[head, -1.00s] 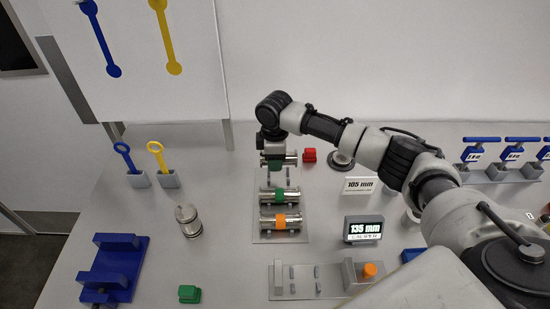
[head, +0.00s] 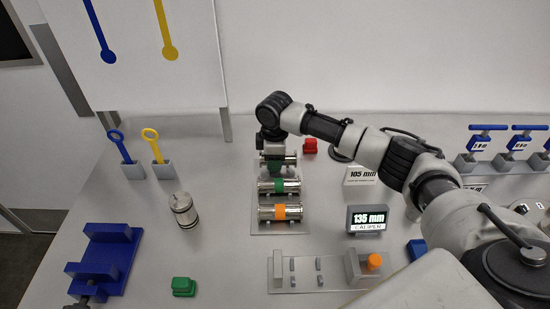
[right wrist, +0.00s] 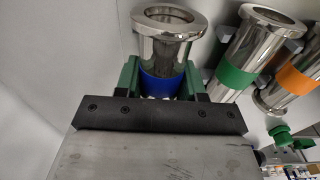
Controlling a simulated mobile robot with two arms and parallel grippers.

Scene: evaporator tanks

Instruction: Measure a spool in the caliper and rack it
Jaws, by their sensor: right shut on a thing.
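My right gripper (head: 273,163) points down at the back of the spool rack (head: 264,228). It is shut on a blue-banded steel spool (head: 290,159). In the right wrist view the green fingers grip this spool (right wrist: 162,85) at its blue band. I cannot tell whether it still touches the rack. The green-banded spool (head: 279,186) and the orange-banded spool (head: 281,213) lie in the rack in front of it. The caliper (head: 305,272), with an orange knob (head: 375,261), lies nearer, to the right. My left gripper is out of view.
A steel cylinder (head: 184,215), a green block (head: 184,287) and a blue fixture (head: 105,263) are on the left. The table between cylinder and rack is clear.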

